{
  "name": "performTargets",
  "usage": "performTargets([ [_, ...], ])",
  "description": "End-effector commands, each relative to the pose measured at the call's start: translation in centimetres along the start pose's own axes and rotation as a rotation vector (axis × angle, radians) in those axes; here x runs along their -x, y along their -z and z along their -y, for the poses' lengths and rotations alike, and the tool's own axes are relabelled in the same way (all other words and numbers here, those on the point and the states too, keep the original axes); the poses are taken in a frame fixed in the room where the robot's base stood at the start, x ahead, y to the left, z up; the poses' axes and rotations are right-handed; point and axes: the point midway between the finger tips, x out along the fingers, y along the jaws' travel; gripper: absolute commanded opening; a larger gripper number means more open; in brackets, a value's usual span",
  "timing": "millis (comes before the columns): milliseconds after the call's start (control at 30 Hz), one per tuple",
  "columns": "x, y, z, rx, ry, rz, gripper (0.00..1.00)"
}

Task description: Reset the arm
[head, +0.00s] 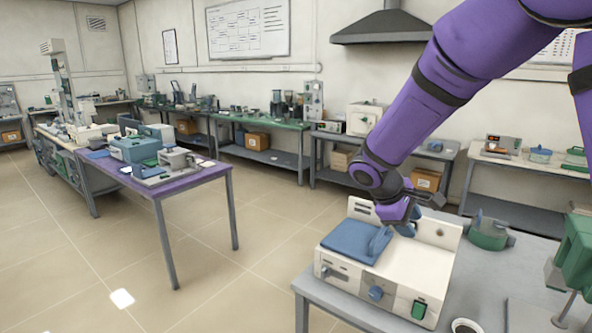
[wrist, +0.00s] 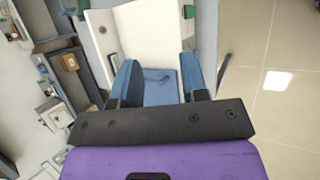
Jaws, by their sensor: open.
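My purple arm reaches down from the upper right in the head view. My gripper (wrist: 160,80) shows in the wrist view with its two blue fingers spread apart and nothing held between them. In the head view my gripper (head: 402,225) hangs at the back of a white device with a blue top plate (head: 350,242). The blue plate (wrist: 160,84) also shows between and beyond the fingers in the wrist view. I cannot tell whether a finger touches the device.
The white device (head: 385,285) stands on a grey table (head: 470,290). A green round item (head: 488,236) sits right of it, and a green machine (head: 575,250) stands at the right edge. A purple-topped table (head: 185,185) is at left. Open floor lies between.

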Motion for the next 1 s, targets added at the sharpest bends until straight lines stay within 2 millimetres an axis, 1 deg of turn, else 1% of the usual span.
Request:
performTargets([
  [33, 0.7, -1.7, -0.2, -0.047, 0.030, -0.026, 0.40],
  [100, 1.4, -3.6, -0.2, -0.105, 0.069, -0.057, 0.40],
  [267, 3.2, -8.1, 0.1, -0.238, 0.151, -0.130, 0.40],
  [300, 3.6, -9.1, 0.2, -0.270, 0.170, -0.148, 0.40],
  [467, 5.3, -13.3, 1.2, -0.397, 0.240, -0.221, 0.40],
  [700, 7.7, -18.9, 3.4, -0.582, 0.326, -0.335, 0.40],
  [867, 9.1, -22.2, 5.4, -0.701, 0.370, -0.410, 0.40],
  [1000, 10.1, -24.6, 7.5, -0.801, 0.402, -0.474, 0.40],
])
